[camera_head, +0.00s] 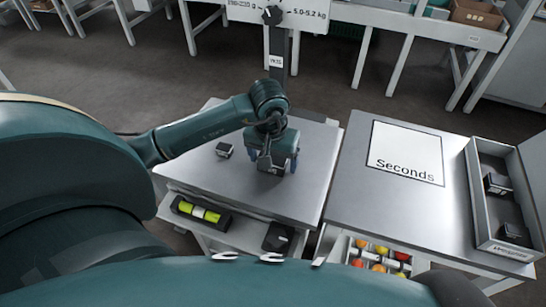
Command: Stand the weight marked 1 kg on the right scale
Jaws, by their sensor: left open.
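My left gripper (273,166) points down over the grey steel table (310,180) at the centre. Its blue fingers are apart, on either side of a small dark block (270,170) that is mostly hidden. I cannot tell whether they touch it or what it is. A small black block with a pale top (224,150) stands on the table to the left of the gripper. I cannot read a 1 kg mark on any block. No scale can be made out clearly. My right gripper is not in view.
A grey tray (476,195) at the right holds black blocks (497,184) (515,235). Left of it lies a white "Seconds" sheet (405,152). A dark post (279,65) with a sign (310,15) stands behind the gripper. Tomatoes (380,250) sit below.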

